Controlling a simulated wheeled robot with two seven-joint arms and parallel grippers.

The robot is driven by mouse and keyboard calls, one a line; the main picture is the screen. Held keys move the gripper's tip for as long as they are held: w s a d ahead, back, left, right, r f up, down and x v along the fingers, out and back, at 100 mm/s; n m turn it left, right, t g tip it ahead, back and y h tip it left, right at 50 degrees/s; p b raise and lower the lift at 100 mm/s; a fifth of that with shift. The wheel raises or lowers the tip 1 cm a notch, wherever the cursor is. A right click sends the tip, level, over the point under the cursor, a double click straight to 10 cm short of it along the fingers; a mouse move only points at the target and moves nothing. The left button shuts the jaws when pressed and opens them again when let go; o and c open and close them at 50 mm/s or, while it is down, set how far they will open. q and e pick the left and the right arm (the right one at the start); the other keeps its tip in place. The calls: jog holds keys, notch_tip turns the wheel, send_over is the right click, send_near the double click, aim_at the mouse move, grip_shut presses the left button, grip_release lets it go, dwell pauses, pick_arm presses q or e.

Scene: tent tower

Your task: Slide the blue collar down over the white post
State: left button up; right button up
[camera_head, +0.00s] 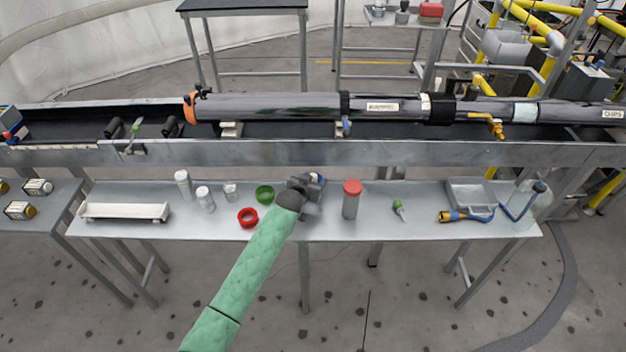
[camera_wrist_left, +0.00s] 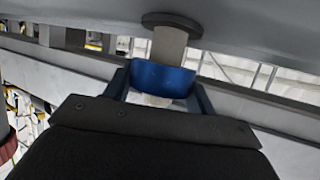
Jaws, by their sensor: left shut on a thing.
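My left gripper (camera_head: 312,186) is over the middle of the metal table and shut on the blue collar (camera_wrist_left: 163,78). In the left wrist view the collar sits between the two fingers. The white post (camera_wrist_left: 169,47) runs from a dark round base (camera_wrist_left: 172,22) on the grey table surface to the collar. A pale piece shows on the collar's other side, in line with the post. The collar overlaps the post's free end; I cannot tell for certain whether it is around it. In the head view my gripper mostly hides collar and post.
A red ring (camera_head: 248,217) and a green ring (camera_head: 264,194) lie left of my gripper. A red-lidded canister (camera_head: 351,204) stands close on its right. White cylinders (camera_head: 204,200) stand further left. A long conveyor (camera_head: 400,153) runs behind the table (camera_head: 330,228).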

pick_arm(q)
jog(key=shift+f, duration=0.55)
pick_arm(e)
jog(key=shift+f, duration=0.3)
pick_arm(q)
jog(key=o, duration=1.1)
jog(key=shift+r, duration=0.1)
pick_arm(e)
jog(key=shift+r, duration=0.1)
pick_arm(q)
jog(key=b+v, duration=0.2)
jog(key=v, duration=0.4)
jog(key=shift+s+a, duration=0.1)
jog(key=shift+s, duration=0.2)
jog(key=shift+s+a+r, duration=0.2)
jog(key=shift+s+r, duration=0.05)
jog(key=shift+s, duration=0.25)
pick_arm(e)
jog(key=w+a+r, duration=0.2)
jog(key=w+r, duration=0.1)
jog(key=r, duration=1.2)
jog(key=shift+r, duration=0.1)
